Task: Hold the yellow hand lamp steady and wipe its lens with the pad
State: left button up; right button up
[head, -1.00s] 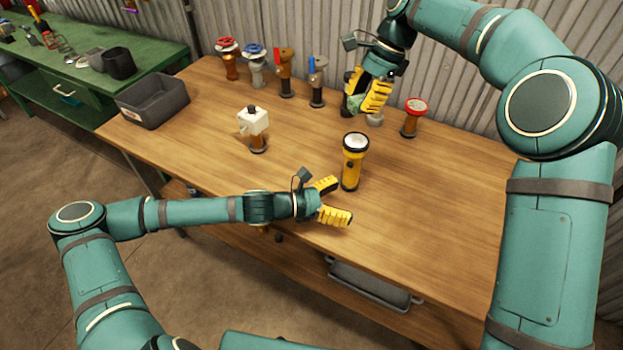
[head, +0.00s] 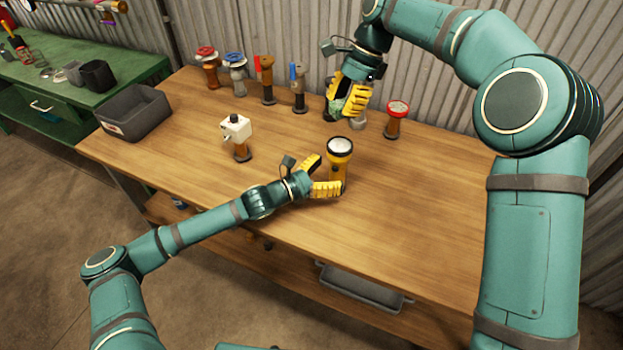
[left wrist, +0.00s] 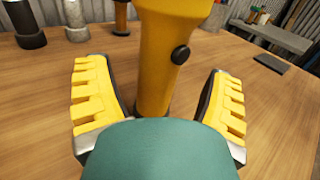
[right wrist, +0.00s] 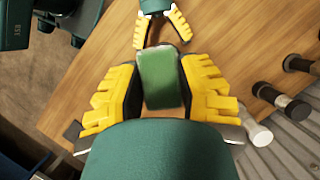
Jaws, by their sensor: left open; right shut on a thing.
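The yellow hand lamp (head: 339,160) stands upright on the wooden table, its round lens facing up. My left gripper (head: 330,174) is open, with its yellow fingers around the lamp's body; the left wrist view shows the lamp body (left wrist: 165,60) between the two fingers, with gaps at both sides. My right gripper (head: 349,100) is shut on the green pad (right wrist: 160,77) and holds it above the back of the table, behind the lamp and away from its lens.
Several valve fittings stand along the back edge, among them a red-topped one (head: 397,118). A white-headed fitting (head: 236,133) stands left of the lamp. A dark grey bin (head: 133,112) is at the left end. The table's right side (head: 440,190) is clear.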

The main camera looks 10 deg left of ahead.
aim_at(331, 172)
pick_arm(q)
jog(key=shift+x, duration=1.6)
jog(key=c, duration=1.4)
pick_arm(e)
jog(key=shift+f, duration=3.5)
jog(key=r+m, duration=0.1)
jog(key=m, duration=0.1)
jog(key=r+m+t, duration=0.1)
jog(key=m, duration=0.1)
jog(key=s+r+m+t, duration=0.1)
jog(key=r+m, duration=0.1)
jog(key=shift+d+r+y, duration=0.1)
jog(key=shift+y, duration=0.2)
jog(key=m, duration=0.1)
jog(key=r+m, duration=0.1)
jog(key=t, duration=0.1)
jog(key=shift+s+d+r+m, duration=0.25)
jog(key=shift+s+r+m, duration=0.05)
jog(key=shift+m, duration=0.1)
jog(key=shift+f, duration=0.15)
